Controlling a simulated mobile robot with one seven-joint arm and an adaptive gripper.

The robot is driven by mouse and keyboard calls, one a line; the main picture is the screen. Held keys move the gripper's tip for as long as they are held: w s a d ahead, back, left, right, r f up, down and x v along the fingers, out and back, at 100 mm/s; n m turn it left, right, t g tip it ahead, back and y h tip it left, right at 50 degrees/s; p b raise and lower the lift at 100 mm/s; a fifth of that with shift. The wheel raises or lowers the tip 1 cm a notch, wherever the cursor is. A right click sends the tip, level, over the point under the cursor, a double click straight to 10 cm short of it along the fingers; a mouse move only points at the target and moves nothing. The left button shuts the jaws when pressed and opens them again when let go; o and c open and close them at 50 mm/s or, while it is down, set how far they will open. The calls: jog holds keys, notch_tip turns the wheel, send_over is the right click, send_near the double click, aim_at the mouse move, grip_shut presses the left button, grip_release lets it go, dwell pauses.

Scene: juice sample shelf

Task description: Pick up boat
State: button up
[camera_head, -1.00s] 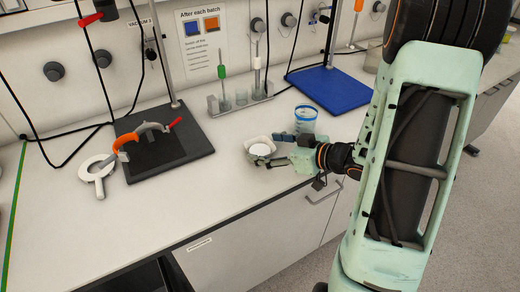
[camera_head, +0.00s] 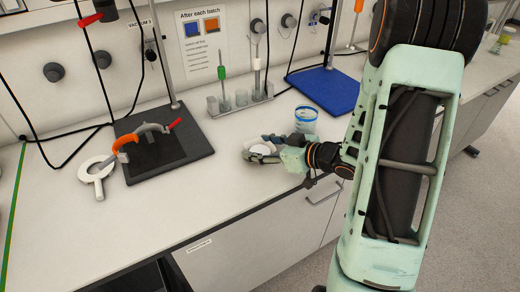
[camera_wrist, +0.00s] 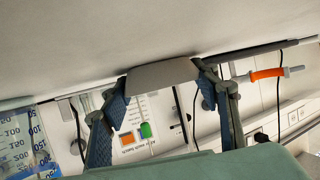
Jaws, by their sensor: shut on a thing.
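The boat (camera_head: 262,150), a small white weighing dish, is at the bench's front middle in the head view. In the wrist view the pale boat (camera_wrist: 162,73) spans the space between my fingertips. My gripper (camera_head: 266,148) is shut on it, with a finger on either side. The fingers and palm hide part of the boat. I cannot tell whether the boat touches the bench or is slightly above it.
A blue-rimmed beaker (camera_head: 306,119) stands just behind my gripper. A tube rack (camera_head: 240,103) and a blue stand base (camera_head: 325,91) are farther back. The bench front is clear.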

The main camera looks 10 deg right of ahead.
aim_at(262, 148)
jog(key=shift+r, duration=0.65)
jog(key=r, duration=0.2)
jog(key=p, duration=0.1)
jog(key=shift+s+d+r, duration=0.15)
jog(key=shift+d+r, duration=0.1)
jog(key=shift+r, duration=0.15)
jog(key=a+r+p+v, duration=0.1)
jog(key=r+p+v, duration=0.1)
jog(key=v, duration=1.4)
jog(key=shift+w+r, duration=0.4)
jog(key=shift+r, duration=0.05)
